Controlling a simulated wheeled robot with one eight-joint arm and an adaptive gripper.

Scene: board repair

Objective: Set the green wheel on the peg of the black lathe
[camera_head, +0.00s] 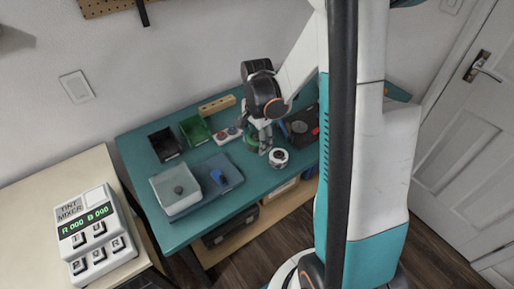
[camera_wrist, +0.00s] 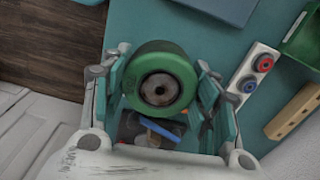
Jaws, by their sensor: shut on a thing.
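The green wheel (camera_wrist: 141,58) is between the two fingers of my gripper (camera_wrist: 160,85) in the wrist view, its dark hub facing the camera. My gripper is shut on it. In the head view my gripper (camera_head: 263,141) is over the right part of the teal table, and the green wheel (camera_head: 252,140) shows partly beside the fingers.
A white round object (camera_head: 279,158) stands just in front of my gripper. A button panel (camera_head: 228,134) and wooden block (camera_head: 217,104) lie left and behind. A green bin (camera_head: 194,130), black bin (camera_head: 165,144), grey bin (camera_head: 166,203) and blue tray (camera_head: 232,174) fill the left side.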

